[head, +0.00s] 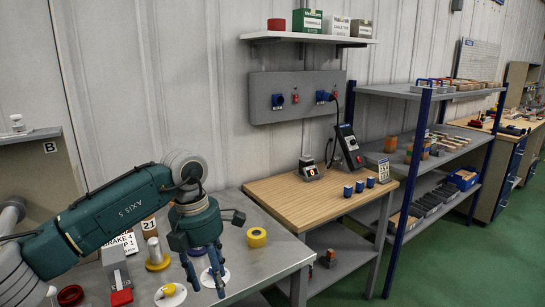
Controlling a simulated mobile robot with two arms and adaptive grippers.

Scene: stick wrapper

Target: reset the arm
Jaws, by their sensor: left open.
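My left arm comes in from the left, green with grey joints, and bends downward at the wrist. My left gripper (207,274) hangs over the grey metal table (271,258), fingers spread and pointing down. It is open, and no object shows between its fingers. White discs lie behind and around the fingertips; one (219,279) is partly covered by them. I cannot tell whether the fingertips touch the disc. My right gripper is not in view.
A yellow tape roll (257,237) lies right of the gripper. A yellow-based cylinder (155,253) and a red-and-grey tool (118,279) stand left. A wooden-topped bench (290,197) and blue-post shelves (423,141) stand at right. Green floor is open at lower right.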

